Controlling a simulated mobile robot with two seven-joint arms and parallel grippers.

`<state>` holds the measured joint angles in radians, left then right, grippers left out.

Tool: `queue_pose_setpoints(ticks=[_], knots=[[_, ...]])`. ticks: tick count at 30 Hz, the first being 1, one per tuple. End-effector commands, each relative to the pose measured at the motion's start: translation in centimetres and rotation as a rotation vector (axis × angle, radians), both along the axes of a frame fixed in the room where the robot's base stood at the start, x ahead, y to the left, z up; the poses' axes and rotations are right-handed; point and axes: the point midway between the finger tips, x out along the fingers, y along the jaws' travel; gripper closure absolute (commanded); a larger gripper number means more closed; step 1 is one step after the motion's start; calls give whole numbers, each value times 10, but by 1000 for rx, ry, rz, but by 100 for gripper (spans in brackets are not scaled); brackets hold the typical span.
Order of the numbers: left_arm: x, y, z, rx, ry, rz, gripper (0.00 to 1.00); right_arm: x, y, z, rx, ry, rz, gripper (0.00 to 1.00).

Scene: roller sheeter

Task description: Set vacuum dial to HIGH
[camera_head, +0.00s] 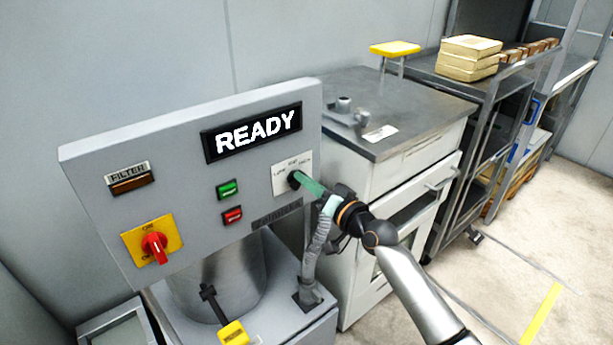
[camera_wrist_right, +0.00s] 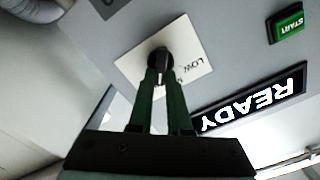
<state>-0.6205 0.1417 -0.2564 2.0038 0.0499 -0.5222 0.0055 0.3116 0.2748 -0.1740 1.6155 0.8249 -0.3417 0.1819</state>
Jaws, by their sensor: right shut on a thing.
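The vacuum dial is a small black knob on a white plate (camera_head: 280,184) at the right side of the grey control panel. The plate carries LOW, MID and HIGH labels in the head view. My right gripper (camera_head: 299,180) reaches in from the right, its green fingers shut on the dial. In the right wrist view the fingers (camera_wrist_right: 161,80) pinch the black dial (camera_wrist_right: 160,58) from both sides. LOW shows there, while the other labels are mostly hidden behind the fingers. I cannot clearly tell which label the dial points to. My left gripper is not in view.
The panel's display (camera_head: 252,132) reads READY. A green button (camera_head: 228,189), a red button (camera_head: 232,216) and a red rotary switch (camera_head: 155,247) sit left of the dial. A grey hose (camera_head: 318,250) hangs just below my right gripper. A cabinet (camera_head: 400,160) stands behind it.

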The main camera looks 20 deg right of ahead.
Motion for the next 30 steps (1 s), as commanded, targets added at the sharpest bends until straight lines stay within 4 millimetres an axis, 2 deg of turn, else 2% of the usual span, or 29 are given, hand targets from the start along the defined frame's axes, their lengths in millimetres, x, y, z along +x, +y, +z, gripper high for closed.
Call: queue_pose_setpoints(ticks=[9, 15, 25, 26, 30], knots=[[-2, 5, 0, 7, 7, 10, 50, 0, -1, 0, 118, 41, -1, 100], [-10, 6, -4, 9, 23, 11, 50, 1, -2, -1, 139, 49, -1, 100], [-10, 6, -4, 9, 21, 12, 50, 1, -1, -1, 142, 50, -1, 100], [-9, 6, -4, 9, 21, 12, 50, 1, -1, -1, 142, 50, -1, 82], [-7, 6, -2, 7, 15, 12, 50, 1, -1, -1, 141, 49, -1, 66]])
